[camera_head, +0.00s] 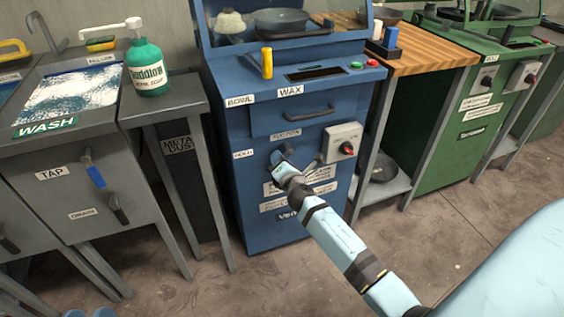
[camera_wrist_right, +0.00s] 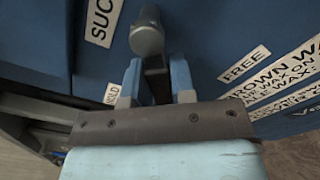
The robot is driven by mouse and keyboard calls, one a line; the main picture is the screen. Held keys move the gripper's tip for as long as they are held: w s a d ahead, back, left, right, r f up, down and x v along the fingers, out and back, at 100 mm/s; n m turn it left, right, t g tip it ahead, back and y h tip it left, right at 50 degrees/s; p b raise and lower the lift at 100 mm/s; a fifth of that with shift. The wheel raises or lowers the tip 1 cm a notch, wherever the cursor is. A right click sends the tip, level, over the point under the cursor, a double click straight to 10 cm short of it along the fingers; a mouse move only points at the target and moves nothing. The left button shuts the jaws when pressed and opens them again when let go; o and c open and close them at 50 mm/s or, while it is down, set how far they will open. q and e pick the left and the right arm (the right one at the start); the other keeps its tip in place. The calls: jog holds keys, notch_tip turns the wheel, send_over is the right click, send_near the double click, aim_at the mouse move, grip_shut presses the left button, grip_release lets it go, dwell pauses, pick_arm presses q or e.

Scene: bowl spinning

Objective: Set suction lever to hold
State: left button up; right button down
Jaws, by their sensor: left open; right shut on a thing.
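The suction lever (camera_wrist_right: 147,38) is a dark grey handle with a rounded end on the front of the blue machine (camera_head: 228,195). In the right wrist view it stands between the two blue fingers of my right gripper (camera_wrist_right: 156,84), which is shut on it. The hold label (camera_wrist_right: 112,94) is left of the fingers and the free label (camera_wrist_right: 244,64) is to the right. In the head view my right gripper (camera_head: 284,162) is below the suction label (camera_head: 286,134) and partly hides the lever.
A grey box with a red button (camera_head: 345,142) sits just right of my right gripper. A drawer handle (camera_head: 310,113) is above. The wash sink (camera_head: 75,98) and green soap bottle (camera_head: 146,66) stand left. A wooden-topped bench (camera_head: 424,52) stands right.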

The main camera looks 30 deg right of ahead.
jog(key=m, duration=0.1)
jog(key=r+m, duration=0.1)
jog(key=m, duration=0.1)
jog(key=a+m+p, duration=0.1)
jog(key=shift+r+m, duration=0.25)
jog(key=shift+m, duration=0.05)
jog(key=shift+w+r+m+p, duration=0.1)
jog(key=shift+r+m+p, duration=0.3)
jog(key=shift+m, duration=0.8)
pick_arm(q)
notch_tip(320, 180, up, 3)
jog(key=shift+s+a+f+t, duration=0.1)
jog(key=shift+s+f+t, duration=0.1)
jog(key=shift+t, duration=0.4)
pick_arm(e)
jog(key=shift+r+m, duration=0.1)
jog(key=shift+m, duration=0.2)
pick_arm(q)
jog(key=shift+r, duration=0.15)
pick_arm(e)
jog(key=shift+m, duration=0.3)
jog(key=c, duration=1)
grip_release()
jog(key=shift+r, duration=0.1)
jog(key=shift+o, duration=0.2)
pick_arm(q)
jog(key=shift+a+r, duration=0.1)
